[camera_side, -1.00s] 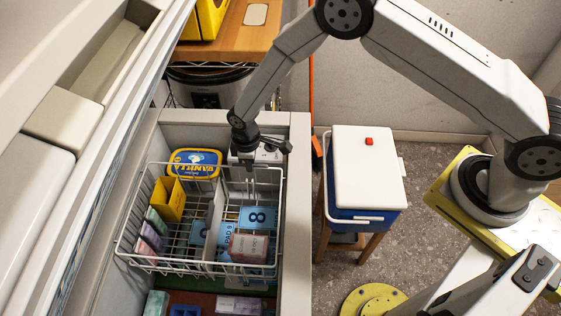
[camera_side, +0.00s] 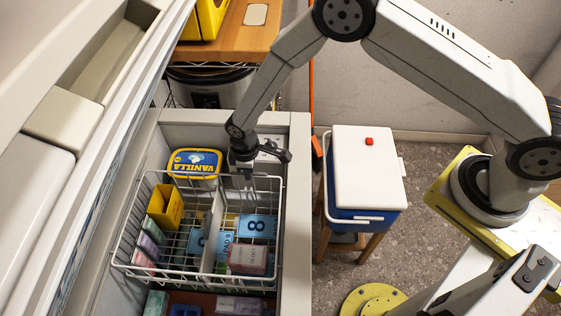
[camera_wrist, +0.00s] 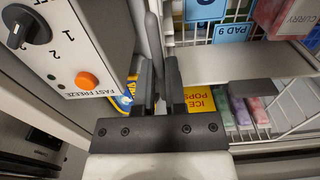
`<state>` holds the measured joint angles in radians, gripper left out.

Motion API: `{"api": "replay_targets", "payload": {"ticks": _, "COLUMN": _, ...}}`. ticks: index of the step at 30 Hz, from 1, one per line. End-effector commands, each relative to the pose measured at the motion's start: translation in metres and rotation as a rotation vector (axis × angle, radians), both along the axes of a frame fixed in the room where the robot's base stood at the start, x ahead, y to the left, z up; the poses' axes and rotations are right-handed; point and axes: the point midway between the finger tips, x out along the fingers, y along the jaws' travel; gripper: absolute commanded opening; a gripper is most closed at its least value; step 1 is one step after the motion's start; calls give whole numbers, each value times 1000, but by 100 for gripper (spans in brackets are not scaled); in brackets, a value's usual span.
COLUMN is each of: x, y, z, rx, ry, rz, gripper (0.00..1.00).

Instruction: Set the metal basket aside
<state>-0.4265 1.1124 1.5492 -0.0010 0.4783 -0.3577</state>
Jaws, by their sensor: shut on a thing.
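The metal basket (camera_side: 209,242) is a white wire basket with a light divider plate, in the open freezer chest (camera_side: 297,220). It holds a yellow box (camera_side: 165,205), blue cards (camera_side: 257,227), a reddish packet (camera_side: 248,259) and small green and pink packs (camera_side: 148,245). My gripper (camera_side: 245,172) is at the basket's far rim and shut on it. In the wrist view my gripper's fingers (camera_wrist: 160,75) stand close together; the exact grip spot is hard to see. The basket's pale plate (camera_wrist: 225,64) is beside them.
A yellow and blue vanilla tub (camera_side: 195,162) sits beyond the basket's far side, close to it. Packs lie below the basket (camera_side: 155,303). A control panel (camera_wrist: 75,50) with knob is close to my gripper. A white-lidded cooler (camera_side: 368,168) stands right of the chest.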

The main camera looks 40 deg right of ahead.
Motion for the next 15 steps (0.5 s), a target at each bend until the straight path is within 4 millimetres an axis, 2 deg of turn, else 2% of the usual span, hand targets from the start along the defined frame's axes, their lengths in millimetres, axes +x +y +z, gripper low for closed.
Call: {"api": "replay_targets", "payload": {"ticks": 15, "x": -67, "y": 67, "z": 1, "rx": -1, "ry": 2, "rz": 6, "gripper": 0}}
